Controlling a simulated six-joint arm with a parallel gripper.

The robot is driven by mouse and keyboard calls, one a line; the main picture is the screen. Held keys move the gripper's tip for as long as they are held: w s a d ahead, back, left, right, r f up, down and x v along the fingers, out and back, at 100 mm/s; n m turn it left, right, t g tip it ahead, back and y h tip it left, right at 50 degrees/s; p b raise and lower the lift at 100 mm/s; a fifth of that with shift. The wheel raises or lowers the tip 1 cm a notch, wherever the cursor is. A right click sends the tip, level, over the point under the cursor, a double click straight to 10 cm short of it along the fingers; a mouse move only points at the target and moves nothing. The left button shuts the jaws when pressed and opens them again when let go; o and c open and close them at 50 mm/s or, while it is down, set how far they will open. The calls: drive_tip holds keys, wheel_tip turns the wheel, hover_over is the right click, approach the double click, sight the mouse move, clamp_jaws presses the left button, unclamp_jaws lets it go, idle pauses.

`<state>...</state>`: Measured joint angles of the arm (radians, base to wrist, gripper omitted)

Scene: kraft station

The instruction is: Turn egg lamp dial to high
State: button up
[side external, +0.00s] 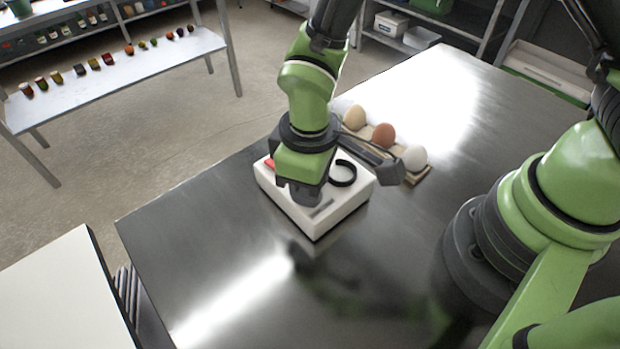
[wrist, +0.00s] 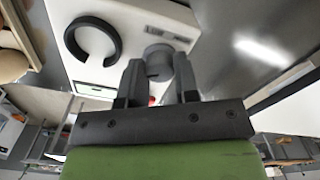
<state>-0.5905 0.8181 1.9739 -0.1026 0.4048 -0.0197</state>
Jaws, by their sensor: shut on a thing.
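The egg lamp (side external: 340,213) is a white box with a black ring on its top, standing on the dark metal table. In the side external view my gripper (side external: 302,190) reaches down onto the top of the box and hides the dial. In the wrist view the dial (wrist: 158,60) is a grey round knob on the white lamp top (wrist: 130,20). My gripper (wrist: 160,80) has a finger on each side of the knob and is shut on it. The black ring (wrist: 92,40) is left of the knob. Which setting the dial points to cannot be read.
A carton with several eggs (side external: 383,136) stands just behind the lamp, close to my wrist. The table (side external: 215,240) is clear at the front left. A bench (side external: 120,75) with small items is at the back left.

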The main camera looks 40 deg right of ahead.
drive_tip(key=o, duration=0.9)
drive_tip(key=shift+o, duration=0.2)
